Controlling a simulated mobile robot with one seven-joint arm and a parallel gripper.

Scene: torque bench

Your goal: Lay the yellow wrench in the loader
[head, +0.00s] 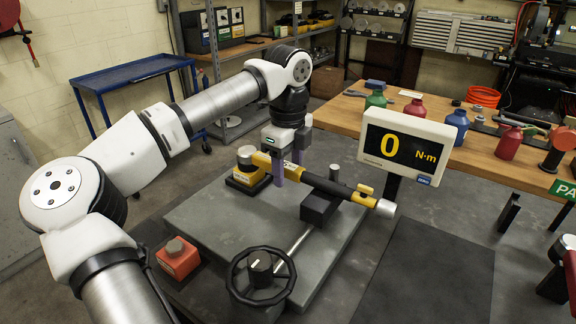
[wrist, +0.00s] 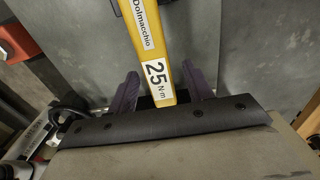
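The yellow wrench (head: 263,160), with a black grip and a silver end, lies lengthwise over the loader (head: 205,222), a grey plate with a handwheel. Its grip crosses a black support block (head: 319,208); its yellow end is at a yellow-and-black unit (head: 245,180) with a round metal top. Whether it is fully seated there I cannot tell. My gripper (head: 289,172) points down over the wrench. In the wrist view the wrench (wrist: 150,45), labelled 25 N·m, runs between the purple fingers of my gripper (wrist: 160,88), with a gap on each side.
A display (head: 405,147) reading 0 N·m stands right of the loader. The handwheel (head: 262,275) is at the front, and a red block (head: 178,258) is at the left. Behind is a wooden bench (head: 345,112) with several bottles. A dark mat (head: 430,270) is clear.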

